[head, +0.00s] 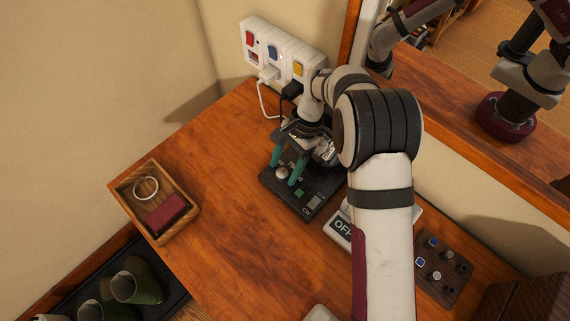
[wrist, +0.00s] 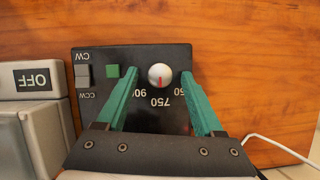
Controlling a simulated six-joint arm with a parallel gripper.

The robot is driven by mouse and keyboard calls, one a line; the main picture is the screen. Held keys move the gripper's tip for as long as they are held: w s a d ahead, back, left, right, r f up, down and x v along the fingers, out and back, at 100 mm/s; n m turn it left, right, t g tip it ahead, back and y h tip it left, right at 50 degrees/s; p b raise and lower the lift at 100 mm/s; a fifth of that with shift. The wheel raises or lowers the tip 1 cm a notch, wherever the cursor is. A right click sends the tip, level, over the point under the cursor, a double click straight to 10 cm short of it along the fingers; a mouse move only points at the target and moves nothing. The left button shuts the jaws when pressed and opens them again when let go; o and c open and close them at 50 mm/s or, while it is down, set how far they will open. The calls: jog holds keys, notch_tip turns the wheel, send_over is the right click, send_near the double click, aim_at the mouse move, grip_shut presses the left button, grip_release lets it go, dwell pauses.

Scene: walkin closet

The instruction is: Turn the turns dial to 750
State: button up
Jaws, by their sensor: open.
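The turns dial is a round silver knob (wrist: 160,75) with a red line, on a black panel (wrist: 125,56). Its red line lies roughly toward the "750" label, upside down in the wrist view; "900" and a label ending in "50" flank it, partly covered by the fingers. My gripper (wrist: 159,72) is open, with one teal finger on each side of the knob and a gap on both sides. In the head view my gripper (head: 284,172) points down over the panel (head: 313,207), and the knob (head: 281,173) shows between the fingers.
The panel also has a green button (wrist: 113,71) and a grey CW/CCW switch (wrist: 83,75). A device marked OFF (head: 342,228) stands beside it. A wooden tray (head: 128,190), a power strip (head: 283,52) with cables and a dark button board (head: 445,265) are nearby. Open wood lies left of the panel.

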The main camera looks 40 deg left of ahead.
jog(key=v, duration=1.2)
